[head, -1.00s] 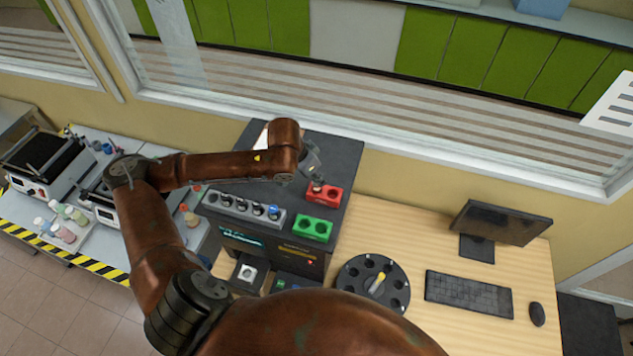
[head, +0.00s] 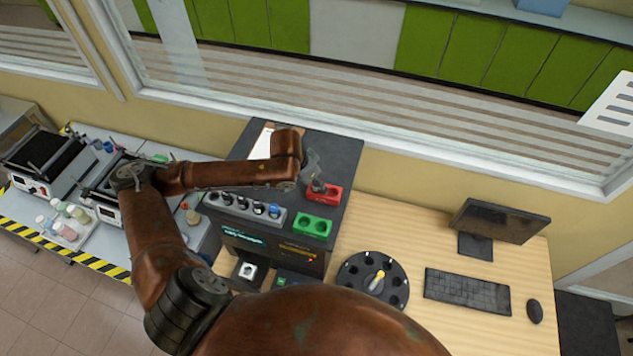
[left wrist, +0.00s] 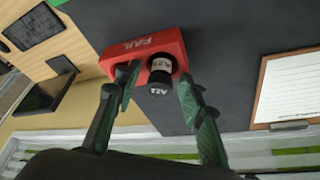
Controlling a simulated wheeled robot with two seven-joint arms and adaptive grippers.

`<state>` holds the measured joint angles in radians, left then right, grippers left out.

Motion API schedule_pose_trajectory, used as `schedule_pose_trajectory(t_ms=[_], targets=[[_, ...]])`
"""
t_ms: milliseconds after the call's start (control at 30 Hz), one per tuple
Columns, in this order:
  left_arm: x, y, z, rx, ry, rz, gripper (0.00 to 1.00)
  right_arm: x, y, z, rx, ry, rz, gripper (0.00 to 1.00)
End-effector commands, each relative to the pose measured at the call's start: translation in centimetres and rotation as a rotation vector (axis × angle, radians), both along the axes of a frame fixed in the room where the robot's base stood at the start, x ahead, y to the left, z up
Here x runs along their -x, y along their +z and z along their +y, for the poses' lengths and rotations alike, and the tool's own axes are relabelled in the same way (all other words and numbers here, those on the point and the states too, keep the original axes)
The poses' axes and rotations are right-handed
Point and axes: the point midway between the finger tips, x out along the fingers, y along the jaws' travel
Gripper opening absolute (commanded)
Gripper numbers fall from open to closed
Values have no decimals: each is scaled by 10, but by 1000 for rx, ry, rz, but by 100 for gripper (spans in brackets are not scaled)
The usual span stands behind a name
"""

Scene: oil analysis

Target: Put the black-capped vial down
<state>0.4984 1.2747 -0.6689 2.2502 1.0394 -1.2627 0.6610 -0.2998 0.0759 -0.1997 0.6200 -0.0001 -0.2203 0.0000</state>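The black-capped vial (left wrist: 160,78) has a white label and stands at one hole of the red block (left wrist: 125,47) marked FAIL. Its cap faces the wrist camera; how deep it sits cannot be told. My left gripper (left wrist: 157,87) is open, with one finger on each side of the vial and gaps showing between fingers and vial. In the head view, my left gripper (head: 318,184) is over the left part of the red block (head: 329,194), and the vial is hard to make out there. My right gripper is not in view.
A green block (head: 313,225) with two holes and a grey rack (head: 238,209) with several vials stand on the dark machine top (head: 340,152). A clipboard (left wrist: 288,88) lies nearby. A round carousel (head: 351,273), keyboard (head: 468,292) and monitor (head: 502,222) are on the wooden desk.

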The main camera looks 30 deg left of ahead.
Motion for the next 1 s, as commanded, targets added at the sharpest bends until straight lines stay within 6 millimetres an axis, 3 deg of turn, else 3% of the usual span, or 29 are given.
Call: schedule_pose_trajectory(t_ms=[333,700,1000], targets=[[3,13,2,-2,1,-4,37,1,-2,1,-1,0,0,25],[30,82,12,-4,1,-4,37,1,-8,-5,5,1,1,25],[42,113,15,-1,-1,-1,37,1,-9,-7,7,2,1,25]])
